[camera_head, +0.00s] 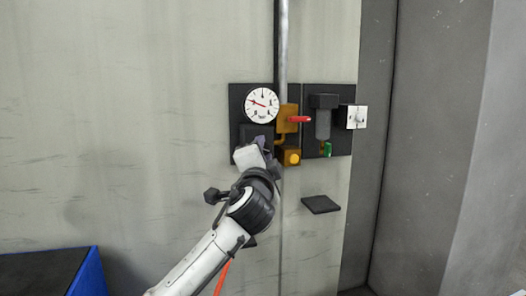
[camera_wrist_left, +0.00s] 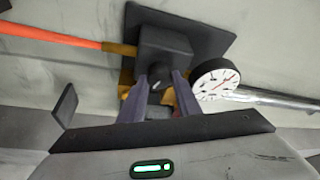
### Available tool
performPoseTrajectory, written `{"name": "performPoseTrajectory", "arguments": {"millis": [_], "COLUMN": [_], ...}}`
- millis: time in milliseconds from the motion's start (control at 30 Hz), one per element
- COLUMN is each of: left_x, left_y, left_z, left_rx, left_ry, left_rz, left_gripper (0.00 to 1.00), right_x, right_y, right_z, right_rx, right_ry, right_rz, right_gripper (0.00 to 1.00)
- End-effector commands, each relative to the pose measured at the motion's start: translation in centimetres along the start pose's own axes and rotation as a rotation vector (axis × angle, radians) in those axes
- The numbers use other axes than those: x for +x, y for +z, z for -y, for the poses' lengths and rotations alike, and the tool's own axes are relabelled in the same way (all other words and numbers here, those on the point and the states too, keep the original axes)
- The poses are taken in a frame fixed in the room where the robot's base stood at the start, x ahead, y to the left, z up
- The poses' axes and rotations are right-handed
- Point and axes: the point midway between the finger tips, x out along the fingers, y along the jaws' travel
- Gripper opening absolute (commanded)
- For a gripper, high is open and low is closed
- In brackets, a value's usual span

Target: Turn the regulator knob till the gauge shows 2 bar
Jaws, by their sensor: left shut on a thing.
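The gauge (camera_head: 262,105) is a round white dial on a dark wall panel. Its red needle points left and slightly up; the figures are too small to read surely. The gauge also shows in the left wrist view (camera_wrist_left: 214,82), turned on its side. Below the gauge is the dark, blocky regulator (camera_wrist_left: 165,45), with a small dark knob (camera_wrist_left: 158,75) on its front. My left gripper (camera_wrist_left: 160,84) is shut on the knob, one finger on each side. In the head view my left gripper (camera_head: 262,143) hides the knob. My right gripper is out of view.
Right of the gauge are a brass valve with a red lever (camera_head: 299,119), a dark filter (camera_head: 322,118) and a white switch plate (camera_head: 353,117). A vertical pipe (camera_head: 283,50) runs above. A small dark shelf (camera_head: 320,204) juts out below. A blue-edged table (camera_head: 87,275) stands lower left.

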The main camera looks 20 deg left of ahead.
Motion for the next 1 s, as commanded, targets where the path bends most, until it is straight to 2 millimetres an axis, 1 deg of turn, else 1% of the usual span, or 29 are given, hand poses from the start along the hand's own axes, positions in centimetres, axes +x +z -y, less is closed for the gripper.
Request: {"name": "performPoseTrajectory", "arguments": {"millis": [433,467,500,567,867,1000], "left_x": [0.0,0.0,0.0,0.0,-0.1,-1.0], "left_y": [0.1,0.1,0.1,0.1,0.0,0.1], "left_z": [-0.2,-0.2,-0.2,-0.2,-0.1,-0.2], "left_rx": [0.011,0.011,0.011,0.011,0.009,0.009], "left_ry": [0.008,0.008,0.007,0.007,0.004,0.004], "left_rz": [0.003,0.003,0.003,0.003,0.001,0.000], "left_gripper": [0.08,0.32,0.39,0.49,0.49,0.49], "right_x": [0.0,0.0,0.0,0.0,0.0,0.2], "right_y": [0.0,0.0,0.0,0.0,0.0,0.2], "right_z": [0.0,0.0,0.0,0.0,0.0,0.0], "right_rx": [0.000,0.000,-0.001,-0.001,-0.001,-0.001], "right_ry": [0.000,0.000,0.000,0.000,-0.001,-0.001], "right_rz": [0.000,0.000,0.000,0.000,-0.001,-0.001], "right_gripper": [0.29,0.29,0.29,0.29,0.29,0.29]}}
